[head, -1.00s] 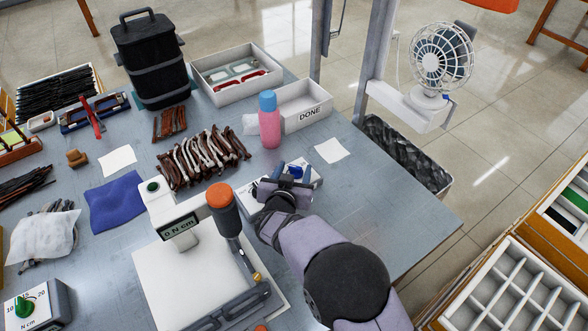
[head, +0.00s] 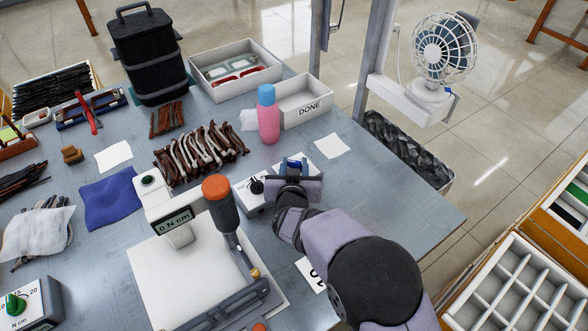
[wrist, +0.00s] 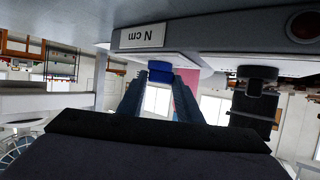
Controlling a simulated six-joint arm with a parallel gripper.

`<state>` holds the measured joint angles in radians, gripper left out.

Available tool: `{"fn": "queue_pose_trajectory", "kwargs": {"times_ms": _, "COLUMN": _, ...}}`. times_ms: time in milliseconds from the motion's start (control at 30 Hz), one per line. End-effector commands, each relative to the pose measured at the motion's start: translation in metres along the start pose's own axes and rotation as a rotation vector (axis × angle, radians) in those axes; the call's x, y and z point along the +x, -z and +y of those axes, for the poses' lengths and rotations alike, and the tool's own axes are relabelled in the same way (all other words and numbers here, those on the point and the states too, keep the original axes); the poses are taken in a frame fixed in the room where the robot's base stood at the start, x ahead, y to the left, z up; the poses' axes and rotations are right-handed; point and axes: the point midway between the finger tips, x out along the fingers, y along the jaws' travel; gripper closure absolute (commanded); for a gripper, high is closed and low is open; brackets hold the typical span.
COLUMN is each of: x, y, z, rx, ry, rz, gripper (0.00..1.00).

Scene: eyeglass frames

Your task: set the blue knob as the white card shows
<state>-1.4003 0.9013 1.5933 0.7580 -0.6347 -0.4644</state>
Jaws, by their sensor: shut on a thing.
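The blue knob (head: 294,163) sits on a white-topped box (head: 245,197) near the middle of the table, mostly hidden behind my gripper (head: 292,172) in the head view. In the wrist view the blue knob (wrist: 160,70) lies between the fingertips of my gripper (wrist: 160,82), which is shut on it. The knob's pointer and most of its scale are hidden. A white card (head: 309,275) with large black print lies beside my arm, which partly covers it; I cannot read its full value.
A black knob (head: 257,186) is on the same box, left of my gripper. A torque gauge with an orange-topped driver (head: 220,205) stands left of my arm. A pink bottle (head: 268,120) and the DONE tray (head: 308,108) are behind. Blank table lies to the right.

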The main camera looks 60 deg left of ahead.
Motion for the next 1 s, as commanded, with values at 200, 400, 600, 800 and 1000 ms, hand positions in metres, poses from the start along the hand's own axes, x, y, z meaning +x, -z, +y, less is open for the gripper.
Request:
{"fn": "queue_pose_trajectory", "kwargs": {"times_ms": 200, "x": 0.0019, "y": 0.0002, "z": 0.0004, "rx": -0.032, "ry": 0.096, "rz": 0.012, "gripper": 0.9}}
{"fn": "queue_pose_trajectory", "kwargs": {"times_ms": 400, "x": 0.0018, "y": 0.0005, "z": 0.0005, "rx": -0.061, "ry": 0.174, "rz": 0.014, "gripper": 0.92}}
{"fn": "queue_pose_trajectory", "kwargs": {"times_ms": 600, "x": -0.0002, "y": 0.0017, "z": 0.0021, "rx": -0.088, "ry": 0.222, "rz": 0.011, "gripper": 0.92}}
{"fn": "queue_pose_trajectory", "kwargs": {"times_ms": 800, "x": -0.0022, "y": 0.0028, "z": 0.0028, "rx": -0.099, "ry": 0.234, "rz": 0.005, "gripper": 0.92}}
{"fn": "queue_pose_trajectory", "kwargs": {"times_ms": 1000, "x": -0.0023, "y": 0.0019, "z": 0.0031, "rx": -0.1, "ry": 0.233, "rz": 0.003, "gripper": 0.92}}
